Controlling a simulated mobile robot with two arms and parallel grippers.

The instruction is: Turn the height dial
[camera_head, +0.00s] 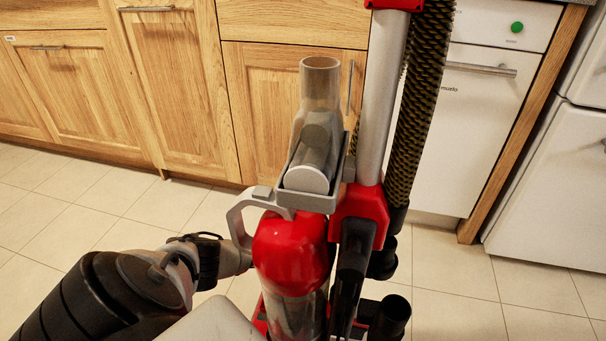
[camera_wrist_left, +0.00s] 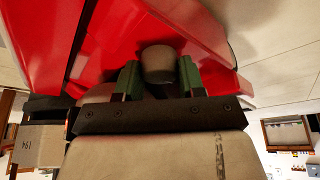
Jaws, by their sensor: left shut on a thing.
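A red and grey upright vacuum cleaner (camera_head: 290,250) stands on the floor in the head view. Its red body (camera_wrist_left: 100,50) fills the upper part of the left wrist view. A short grey round knob (camera_wrist_left: 158,63), which looks like the height dial, sticks out from the red body. My left gripper (camera_wrist_left: 160,78) has its two green-padded fingers on either side of the knob and is shut on it. In the head view my left arm comes in from the lower left, and its fingers and the dial are hidden. My right gripper is not in view.
Wooden cabinets (camera_head: 180,90) and a white dishwasher-like front (camera_head: 455,140) stand behind the vacuum. A white appliance (camera_head: 560,180) is at the right. The ribbed hose (camera_head: 420,95) hangs beside the vacuum's tube. Tiled floor (camera_head: 90,210) is clear to both sides.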

